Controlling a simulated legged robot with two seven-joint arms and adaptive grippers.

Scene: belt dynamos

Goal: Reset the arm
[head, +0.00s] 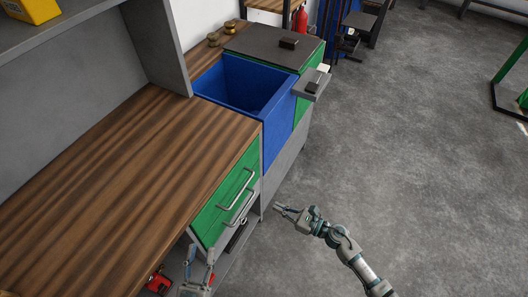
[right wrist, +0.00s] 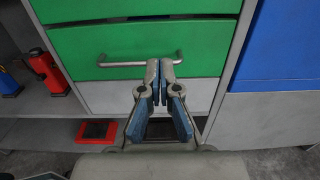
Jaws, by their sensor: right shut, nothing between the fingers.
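My right gripper (head: 279,211) is over the open floor in front of the cabinet in the head view, its arm coming from the lower right. In the right wrist view its fingertips (right wrist: 161,68) are together and empty, in front of a green drawer (right wrist: 135,50) with a metal handle (right wrist: 140,61). I cannot tell from the overlap that they touch the handle. My left gripper (head: 201,262) is at the bottom of the head view, below the workbench's front edge. Its two fingers stand apart with nothing seen between them.
The wooden workbench (head: 110,165) fills the left. A blue bin (head: 280,120) and a grey-topped cabinet (head: 265,45) stand beyond the green drawers (head: 225,205). A small grey ledge (head: 311,85) juts out. Red items (right wrist: 96,131) sit on a low shelf. The concrete floor (head: 420,150) at right is clear.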

